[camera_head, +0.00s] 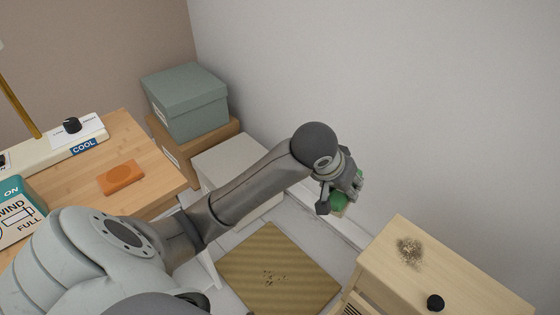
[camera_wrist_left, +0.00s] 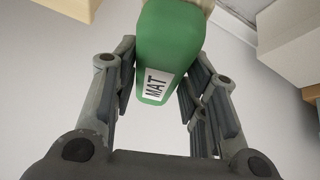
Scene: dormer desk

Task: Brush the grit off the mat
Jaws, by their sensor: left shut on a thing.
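The mat (camera_head: 285,258) is a yellow-brown striped square on the floor, low in the middle of the head view. A small scatter of dark grit (camera_head: 269,278) lies on it. My left gripper (camera_head: 340,190) is above and to the right of the mat in the picture, apart from it. It is shut on a green-handled brush (camera_head: 338,202). In the left wrist view the green handle (camera_wrist_left: 170,45) sits between the two fingers and bears a white label reading MAT. The bristle end is mostly out of view. My right gripper is not in view.
A pale wooden cabinet (camera_head: 450,276) at the right carries a pile of grit (camera_head: 409,251) and a black knob (camera_head: 435,302). A wooden desk (camera_head: 150,160) at the left holds an orange block (camera_head: 121,178). Stacked boxes (camera_head: 186,102) and a white box (camera_head: 230,155) stand by the wall.

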